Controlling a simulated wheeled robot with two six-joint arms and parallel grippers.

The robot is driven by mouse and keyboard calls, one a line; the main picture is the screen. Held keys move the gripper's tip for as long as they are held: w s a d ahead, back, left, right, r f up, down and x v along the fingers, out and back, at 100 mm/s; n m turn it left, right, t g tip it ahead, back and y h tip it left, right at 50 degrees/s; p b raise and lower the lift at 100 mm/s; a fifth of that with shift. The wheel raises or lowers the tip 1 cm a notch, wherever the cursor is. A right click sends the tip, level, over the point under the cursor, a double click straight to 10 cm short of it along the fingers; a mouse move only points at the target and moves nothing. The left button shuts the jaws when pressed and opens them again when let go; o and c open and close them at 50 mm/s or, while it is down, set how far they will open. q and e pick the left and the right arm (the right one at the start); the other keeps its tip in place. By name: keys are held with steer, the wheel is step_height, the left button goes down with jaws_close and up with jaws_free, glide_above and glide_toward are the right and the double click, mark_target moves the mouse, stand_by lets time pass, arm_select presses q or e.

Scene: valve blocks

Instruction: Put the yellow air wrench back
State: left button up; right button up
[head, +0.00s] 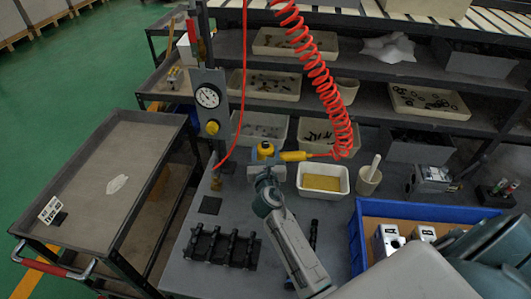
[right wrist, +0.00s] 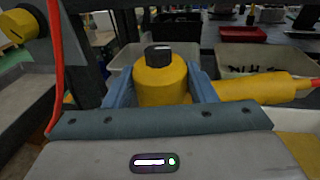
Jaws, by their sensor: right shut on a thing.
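The yellow air wrench (head: 292,156) is near the middle of the head view, its body pointing right and joined to a coiled red air hose (head: 318,72). My right gripper (head: 265,158) is shut on the wrench's head end. In the right wrist view the yellow wrench head (right wrist: 162,84), with a black cap on top, sits between the two blue fingers, and its handle runs out to the right. The wrench seems held above the grey workbench (head: 285,212); its underside is hidden by the gripper. My left gripper is not in view.
A gauge post (head: 208,96) with a yellow knob stands left of the wrench. A white tray with yellow contents (head: 323,192) and a white cup (head: 368,182) are to the right. A black rack (head: 221,246) and blue crate (head: 359,262) are in front. Shelves rise behind.

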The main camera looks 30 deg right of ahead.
steer(key=shift+f, duration=0.2)
stand_by(0.4)
steer(key=o, duration=1.5)
steer(key=shift+s+f, duration=0.15)
steer(key=shift+f, duration=0.05)
steer(key=shift+s+a+f+b, duration=0.1)
steer(key=shift+s+a+b, duration=0.15)
steer(key=shift+s+b, duration=0.15)
steer(key=v, duration=0.3)
steer(key=b+v, duration=0.1)
steer(key=v, duration=0.5)
steer(key=shift+s+a+r, duration=0.2)
steer(key=shift+s+r, duration=0.15)
